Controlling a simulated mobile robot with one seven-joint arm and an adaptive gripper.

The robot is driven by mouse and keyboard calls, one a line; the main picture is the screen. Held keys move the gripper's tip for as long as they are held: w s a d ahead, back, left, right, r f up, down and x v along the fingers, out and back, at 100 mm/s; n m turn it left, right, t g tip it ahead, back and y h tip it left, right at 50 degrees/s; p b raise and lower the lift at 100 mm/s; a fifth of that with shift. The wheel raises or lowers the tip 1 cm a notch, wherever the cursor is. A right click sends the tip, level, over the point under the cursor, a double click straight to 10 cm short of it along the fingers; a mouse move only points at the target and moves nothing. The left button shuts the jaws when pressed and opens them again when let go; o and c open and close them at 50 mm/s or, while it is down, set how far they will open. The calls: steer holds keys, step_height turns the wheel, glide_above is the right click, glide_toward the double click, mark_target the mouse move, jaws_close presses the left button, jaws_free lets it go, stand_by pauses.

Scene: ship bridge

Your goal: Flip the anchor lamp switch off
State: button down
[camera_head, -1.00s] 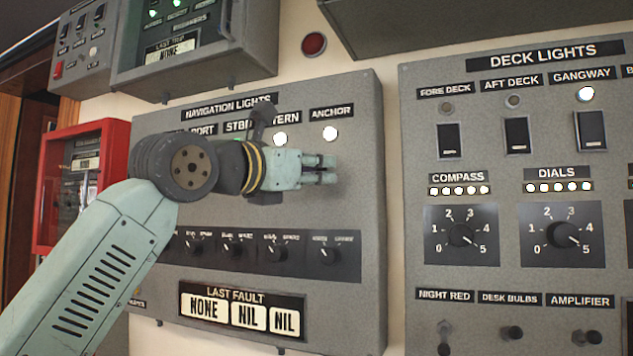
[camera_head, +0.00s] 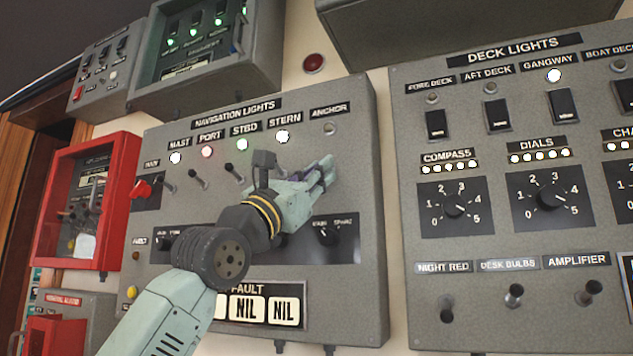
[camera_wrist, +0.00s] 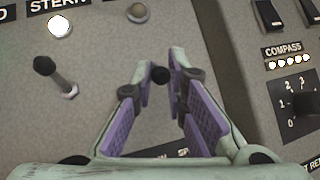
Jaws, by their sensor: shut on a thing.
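The navigation lights panel (camera_head: 355,190) carries a row of toggle levers under labelled lamps. The anchor lamp (camera_head: 330,128) at the right end of the row is dark; it also shows dark in the wrist view (camera_wrist: 138,12). My gripper (camera_head: 326,168) is below that lamp, pointing at the panel. In the wrist view my fingertips (camera_wrist: 160,80) are closed around the black knob of the anchor switch (camera_wrist: 160,74). The rest of the switch is hidden by the fingers, so its angle is hard to tell.
The stern lever (camera_wrist: 55,75) stands just left of my fingers, under its lit lamp (camera_wrist: 60,24). Rotary knobs (camera_head: 328,234) lie below my gripper. The deck lights panel (camera_head: 400,100) is to the right, across a narrow gap.

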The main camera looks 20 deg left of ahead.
stand_by(0.4)
steer(key=c, duration=1.6)
jaws_free()
steer(key=shift+s, duration=0.1)
steer(key=v, duration=1.2)
